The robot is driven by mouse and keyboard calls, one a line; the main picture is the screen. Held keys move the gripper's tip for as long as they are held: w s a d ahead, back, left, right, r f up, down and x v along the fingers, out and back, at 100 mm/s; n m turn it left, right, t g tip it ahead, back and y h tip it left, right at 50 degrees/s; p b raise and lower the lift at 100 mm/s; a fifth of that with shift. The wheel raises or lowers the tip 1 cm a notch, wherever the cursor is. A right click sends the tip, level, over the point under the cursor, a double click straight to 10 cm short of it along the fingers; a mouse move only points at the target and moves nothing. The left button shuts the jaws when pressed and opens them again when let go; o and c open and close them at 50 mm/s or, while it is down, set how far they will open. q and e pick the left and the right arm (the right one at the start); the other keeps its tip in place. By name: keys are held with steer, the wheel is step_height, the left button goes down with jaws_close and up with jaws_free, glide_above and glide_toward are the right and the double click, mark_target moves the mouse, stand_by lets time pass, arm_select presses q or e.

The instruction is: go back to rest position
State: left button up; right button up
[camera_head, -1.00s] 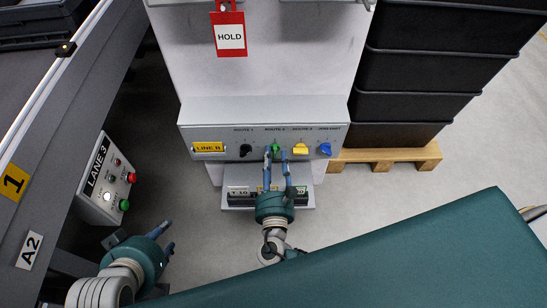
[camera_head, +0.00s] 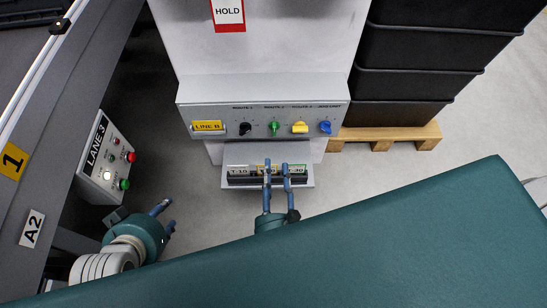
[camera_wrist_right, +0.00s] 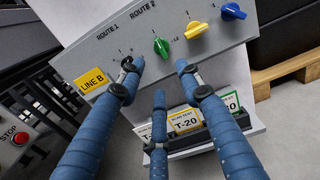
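My right gripper (camera_head: 276,166) is open and empty, with its fingers pointing at the panel. Its fingertips are in front of the card rack (camera_head: 230,182) and below the knobs in the head view. The LINE B panel (camera_head: 340,98) has a black knob (camera_head: 245,128), a green knob (camera_head: 274,128), a yellow knob (camera_head: 300,127) and a blue knob (camera_head: 325,127). In the right wrist view the green knob (camera_wrist_right: 161,46) is clear of the fingers. My left gripper (camera_head: 167,215) is at the lower left, fingers apart and empty, below the LANE 3 box.
The LANE 3 button box (camera_head: 108,160) and a grey conveyor frame (camera_head: 60,150) are at left. Black crates (camera_head: 410,85) stand on a wooden pallet (camera_head: 385,135) at right. A red HOLD tag (camera_head: 228,13) hangs above. Grey floor is free right of the rack.

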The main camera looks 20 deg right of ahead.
steer(key=shift+s+a, duration=0.1)
steer(key=shift+s, duration=0.2)
stand_by(0.4)
